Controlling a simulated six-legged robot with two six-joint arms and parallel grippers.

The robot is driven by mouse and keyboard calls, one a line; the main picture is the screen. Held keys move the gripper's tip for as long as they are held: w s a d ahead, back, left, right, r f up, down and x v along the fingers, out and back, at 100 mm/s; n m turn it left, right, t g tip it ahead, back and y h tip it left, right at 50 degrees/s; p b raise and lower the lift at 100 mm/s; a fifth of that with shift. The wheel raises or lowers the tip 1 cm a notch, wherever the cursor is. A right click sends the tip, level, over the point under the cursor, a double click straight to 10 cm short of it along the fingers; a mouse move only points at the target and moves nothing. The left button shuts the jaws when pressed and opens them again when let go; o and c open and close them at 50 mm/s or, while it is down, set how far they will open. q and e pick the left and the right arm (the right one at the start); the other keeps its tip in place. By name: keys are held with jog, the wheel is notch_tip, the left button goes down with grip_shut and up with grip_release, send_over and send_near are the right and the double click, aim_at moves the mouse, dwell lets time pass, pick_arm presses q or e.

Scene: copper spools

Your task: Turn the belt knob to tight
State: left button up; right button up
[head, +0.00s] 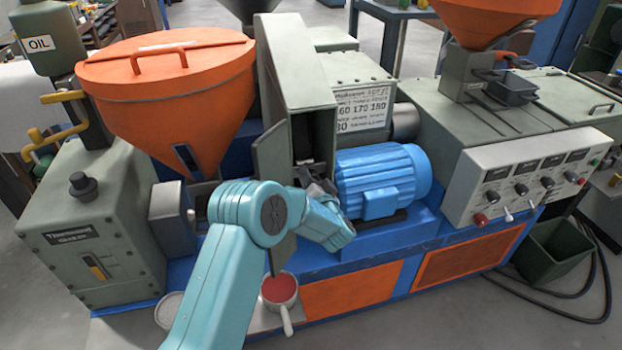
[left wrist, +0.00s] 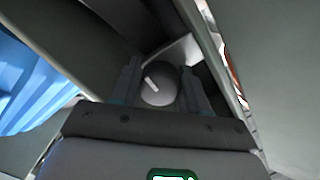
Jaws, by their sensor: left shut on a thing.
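The belt knob (left wrist: 161,86) is a round grey knob with a white pointer line, seen between my fingers in the left wrist view. The line slants towards the upper left from the knob's middle. My left gripper (left wrist: 160,84) is shut on the knob, one finger on each side. In the head view my left gripper (head: 316,184) reaches into the narrow gap between the grey-green guard and the blue motor (head: 378,180). There the knob is hidden or too dark to make out. Tight and loose marks cannot be read. My right gripper is not in view.
The tall grey-green guard (head: 296,75) and its open dark panel (head: 272,158) stand close around my gripper. An orange hopper (head: 165,95) is at left, a control panel (head: 525,180) at right. A red-topped pot (head: 280,289) stands below my arm.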

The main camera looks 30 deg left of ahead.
pick_arm(q)
jog(key=o, duration=1)
jog(key=shift+o, duration=0.2)
jog(key=b+v, duration=0.1)
jog(key=v, duration=1.5)
jog(key=shift+s, duration=0.2)
